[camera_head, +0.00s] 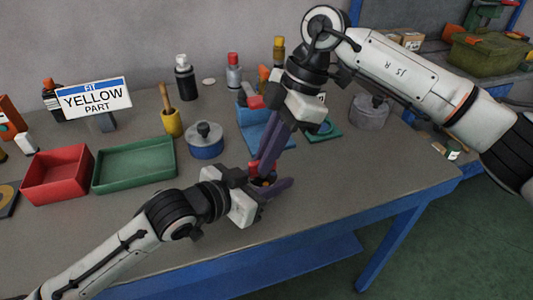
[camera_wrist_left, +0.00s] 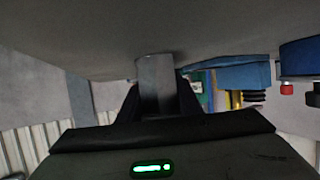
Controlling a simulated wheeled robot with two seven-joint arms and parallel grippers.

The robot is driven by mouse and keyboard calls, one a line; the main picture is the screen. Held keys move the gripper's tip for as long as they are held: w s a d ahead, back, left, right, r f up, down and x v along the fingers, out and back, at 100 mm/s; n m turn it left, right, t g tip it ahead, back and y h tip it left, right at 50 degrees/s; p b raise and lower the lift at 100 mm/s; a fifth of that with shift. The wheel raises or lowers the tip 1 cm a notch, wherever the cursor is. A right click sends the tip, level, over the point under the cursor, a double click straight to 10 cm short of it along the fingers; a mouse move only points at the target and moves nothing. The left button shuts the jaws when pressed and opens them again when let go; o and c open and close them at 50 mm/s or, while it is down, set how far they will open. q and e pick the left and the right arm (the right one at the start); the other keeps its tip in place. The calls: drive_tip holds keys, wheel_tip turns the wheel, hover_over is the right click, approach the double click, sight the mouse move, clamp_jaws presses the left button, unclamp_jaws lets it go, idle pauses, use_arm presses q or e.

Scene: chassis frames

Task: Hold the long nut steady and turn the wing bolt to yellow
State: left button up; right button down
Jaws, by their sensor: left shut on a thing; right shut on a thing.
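In the head view my left gripper (camera_head: 270,187) reaches in from the left, low over the front of the table. It is shut on the long nut, a grey upright piece that shows between its dark fingers in the left wrist view (camera_wrist_left: 157,85). My right gripper (camera_head: 262,172) comes down from above, its purple-grey fingers shut on the wing bolt directly above the left gripper. Small red (camera_head: 254,168) and orange patches show around the fingertips; the fingers hide most of the bolt. Which colour the bolt points to cannot be told.
A sign reading "YELLOW PART" (camera_head: 92,98) stands at the back left. A red tray (camera_head: 57,187), a green tray (camera_head: 134,178), a blue lidded pot (camera_head: 206,150) and a blue holder (camera_head: 247,118) stand behind the grippers. The table's front right is clear.

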drive_tip(key=n+g, duration=0.1)
drive_tip(key=n, duration=0.2)
drive_tip(key=shift+w+n+h, duration=0.15)
drive_tip(key=shift+n+h, duration=0.25)
drive_tip(key=n, duration=0.2)
drive_tip(key=n+g+h, duration=0.1)
drive_tip(key=n, duration=0.1)
drive_tip(key=shift+w+a+f+n, duration=0.1)
drive_tip(key=shift+a+n, duration=0.1)
drive_tip(key=shift+n, duration=0.1)
drive_tip(key=n+g+h, duration=0.1)
drive_tip(key=n, duration=0.2)
drive_tip(key=shift+a+n+h, duration=0.1)
drive_tip(key=shift+n+h, duration=0.2)
drive_tip(key=shift+f+n+h, duration=0.1)
drive_tip(key=shift+n+h, duration=0.6)
drive_tip(key=shift+n, duration=1.1)
drive_tip(key=c, duration=1.8)
unclamp_jaws()
drive_tip(key=shift+c, duration=0.2)
